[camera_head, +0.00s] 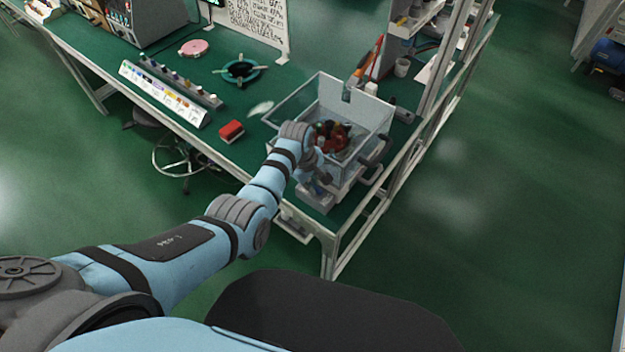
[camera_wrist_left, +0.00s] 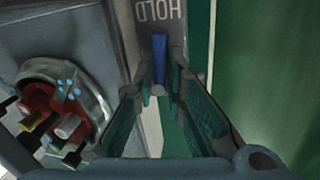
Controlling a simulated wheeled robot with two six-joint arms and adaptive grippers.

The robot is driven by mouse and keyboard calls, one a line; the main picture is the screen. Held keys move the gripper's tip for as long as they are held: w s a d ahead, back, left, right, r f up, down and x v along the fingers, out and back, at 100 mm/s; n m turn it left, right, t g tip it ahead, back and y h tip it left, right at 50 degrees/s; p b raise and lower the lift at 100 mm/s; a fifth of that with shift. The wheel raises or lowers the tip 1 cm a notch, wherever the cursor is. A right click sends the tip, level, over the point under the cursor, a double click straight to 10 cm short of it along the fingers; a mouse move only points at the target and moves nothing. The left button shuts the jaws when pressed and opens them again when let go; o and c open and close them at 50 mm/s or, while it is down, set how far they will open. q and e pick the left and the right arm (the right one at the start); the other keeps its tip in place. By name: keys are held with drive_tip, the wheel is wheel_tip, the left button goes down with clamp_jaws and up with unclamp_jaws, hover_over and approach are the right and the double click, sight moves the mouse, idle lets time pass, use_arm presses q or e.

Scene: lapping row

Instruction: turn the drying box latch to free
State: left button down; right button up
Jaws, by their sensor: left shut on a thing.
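The drying box (camera_head: 368,118) is a clear-walled box on a grey base at the near right end of the green bench. My left gripper (camera_head: 318,182) reaches its near side. In the left wrist view, the latch (camera_wrist_left: 160,52) is a narrow blue lever in front of a grey plate (camera_wrist_left: 158,14) lettered HOLD, which appears upside down. The fingers of my left gripper (camera_wrist_left: 160,85) are closed on the lower part of the lever. The lever points up the picture toward the lettering. In the head view the latch is hidden by my gripper. My right gripper is in neither view.
A round container (camera_wrist_left: 98,90) with a red inside and several dark and pale pieces shows beside the fingers. A red block (camera_head: 231,131) and a marker rack (camera_head: 165,95) lie left of the box.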

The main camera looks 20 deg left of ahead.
use_arm(q)
drive_tip(key=shift+s+a+m+p, duration=0.1)
drive_tip(key=shift+m+p, duration=0.15)
drive_tip(key=shift+m, duration=0.35)
drive_tip(key=shift+s+a+m+p, duration=0.1)
drive_tip(key=shift+m+p, duration=0.1)
drive_tip(key=shift+m, duration=0.4)
drive_tip(key=m, duration=0.2)
drive_tip(key=shift+s+a+m+g+h, duration=0.1)
drive_tip(key=shift+a+m+g+h, duration=0.1)
drive_tip(key=shift+m+g+h, duration=0.2)
drive_tip(key=m, duration=0.2)
drive_tip(key=shift+a+f+m, duration=0.1)
drive_tip(key=shift+a+m, duration=0.15)
drive_tip(key=shift+m, duration=0.05)
drive_tip(key=shift+s+a+m+g+b, duration=0.15)
drive_tip(key=shift+m+g+b, duration=0.4)
drive_tip(key=shift+m, duration=0.85)
drive_tip(key=shift+a, duration=0.1)
drive_tip(key=c, duration=1.9)
unclamp_jaws()
